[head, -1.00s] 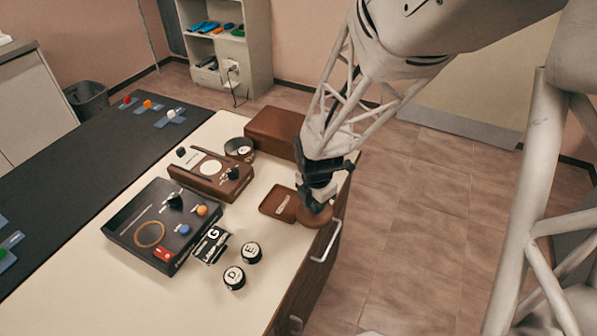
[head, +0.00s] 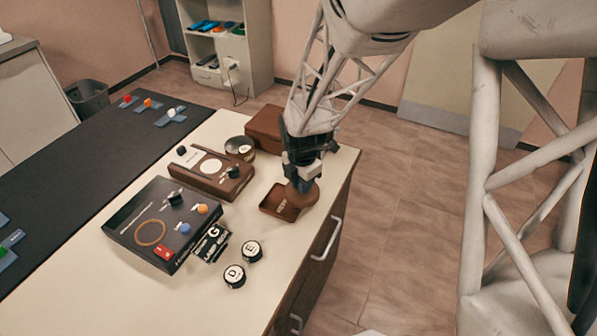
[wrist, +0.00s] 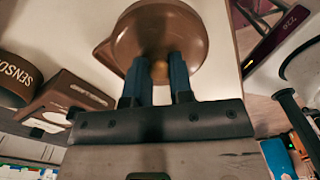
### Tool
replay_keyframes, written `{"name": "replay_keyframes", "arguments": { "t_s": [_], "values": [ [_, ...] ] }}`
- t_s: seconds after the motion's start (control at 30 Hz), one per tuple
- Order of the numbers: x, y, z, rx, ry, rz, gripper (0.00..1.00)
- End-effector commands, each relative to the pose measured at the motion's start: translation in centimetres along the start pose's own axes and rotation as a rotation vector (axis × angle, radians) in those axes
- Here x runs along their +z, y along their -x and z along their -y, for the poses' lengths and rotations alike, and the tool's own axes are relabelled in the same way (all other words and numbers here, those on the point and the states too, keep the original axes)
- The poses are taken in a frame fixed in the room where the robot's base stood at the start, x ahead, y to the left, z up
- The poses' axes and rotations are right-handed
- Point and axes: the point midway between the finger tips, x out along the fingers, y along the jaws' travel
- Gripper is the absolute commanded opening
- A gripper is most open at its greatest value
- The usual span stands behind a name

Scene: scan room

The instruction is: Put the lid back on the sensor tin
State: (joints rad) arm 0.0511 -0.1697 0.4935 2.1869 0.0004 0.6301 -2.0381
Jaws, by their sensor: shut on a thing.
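My gripper (head: 301,183) is shut on the knob of a round brown lid (head: 305,197). In the wrist view my gripper's two fingers (wrist: 160,72) pinch the small knob, and the lid (wrist: 150,30) fills the top middle. The lid overlaps the right side of a square brown tray (head: 272,208); its exact height above the tray is hard to tell. The sensor tin (head: 239,150) is a round, dark, open tin at the back, left of my gripper. Part of the tin (wrist: 12,95), with the lettering "SENSOR", shows at the left of the wrist view.
A brown box (head: 265,128) stands behind, beside the tin. A brown panel with knobs (head: 208,178) and a black control box (head: 150,215) lie to the left. Two lettered black pots (head: 234,276) stand in front. The cream worktop (head: 325,165) is clear to the right.

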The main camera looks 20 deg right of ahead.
Motion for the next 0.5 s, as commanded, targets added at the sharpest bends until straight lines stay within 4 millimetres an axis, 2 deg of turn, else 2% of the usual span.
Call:
{"name": "replay_keyframes", "arguments": {
  "t_s": [0.03, 0.5],
  "values": [
    [0.2, 0.2, -1.5, 0.000, 0.007, 0.000, 0.00],
    [0.3, 2.4, -16.1, 0.001, 0.064, 0.000, 0.00]
  ]
}}
